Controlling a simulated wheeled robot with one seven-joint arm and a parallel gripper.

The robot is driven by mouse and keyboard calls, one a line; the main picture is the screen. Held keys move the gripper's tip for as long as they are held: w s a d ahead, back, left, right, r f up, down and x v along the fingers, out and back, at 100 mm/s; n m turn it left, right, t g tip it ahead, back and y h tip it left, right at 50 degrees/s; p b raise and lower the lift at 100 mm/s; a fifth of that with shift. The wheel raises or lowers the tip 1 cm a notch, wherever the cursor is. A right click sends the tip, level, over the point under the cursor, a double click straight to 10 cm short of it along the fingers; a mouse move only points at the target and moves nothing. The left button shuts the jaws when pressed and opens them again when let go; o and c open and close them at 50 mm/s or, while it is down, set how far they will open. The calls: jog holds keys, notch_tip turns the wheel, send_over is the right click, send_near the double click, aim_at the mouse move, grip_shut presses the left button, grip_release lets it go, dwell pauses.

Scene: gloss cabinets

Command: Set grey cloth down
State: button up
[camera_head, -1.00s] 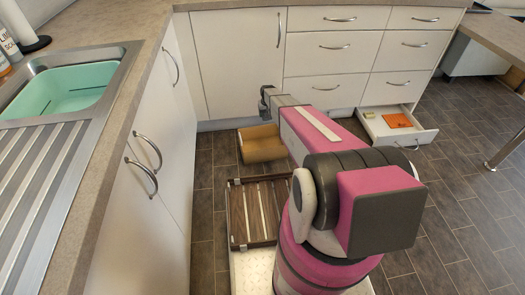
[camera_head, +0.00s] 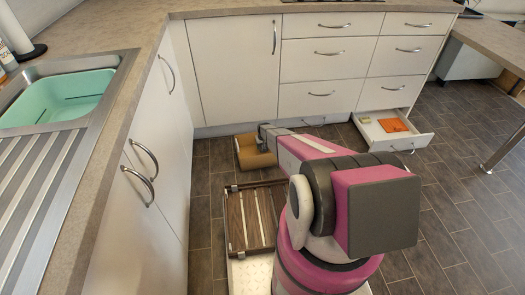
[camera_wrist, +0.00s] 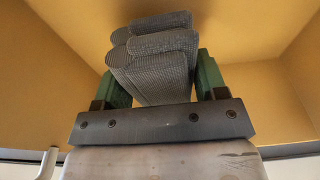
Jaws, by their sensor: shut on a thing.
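The grey cloth (camera_wrist: 158,62), a folded ribbed bundle, is between the green fingers of my gripper (camera_wrist: 160,82) in the wrist view. My gripper is shut on it. Tan-yellow walls (camera_wrist: 45,70) surround the cloth and fingers in that view. In the head view a tan, open-looking container (camera_head: 246,153) is low by the floor in front of the white cabinets, and the end of my arm reaches to it. The cloth and the fingertips are hidden in the head view. I cannot tell whether the cloth touches the container's bottom.
A slatted wooden tray (camera_head: 236,222) lies in front of my base. A low drawer (camera_head: 420,139) is open at the right, with an orange item (camera_head: 392,125) inside. White cabinets (camera_head: 237,70) and a counter with a sink (camera_head: 60,95) border the left and back. Floor at the right is clear.

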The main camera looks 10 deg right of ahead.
jog(key=shift+f, duration=1.85)
jog(key=shift+f, duration=0.1)
jog(key=o, duration=0.8)
jog(key=shift+o, duration=0.2)
jog(key=r, duration=0.3)
jog(key=s+r, duration=0.1)
jog(key=r, duration=0.2)
jog(key=s+r, duration=0.1)
jog(key=r, duration=0.2)
jog(key=shift+s+r, duration=0.25)
jog(key=shift+r, duration=0.1)
jog(key=s+r+g, duration=0.1)
jog(key=s+r, duration=1.8)
jog(key=r, duration=0.3)
jog(key=s+r+m, duration=0.1)
jog(key=s+r, duration=1.8)
jog(key=r, duration=0.3)
jog(key=shift+s+a+r+g, duration=0.15)
jog(key=shift+s+a+g, duration=0.2)
jog(key=shift+a+g, duration=0.1)
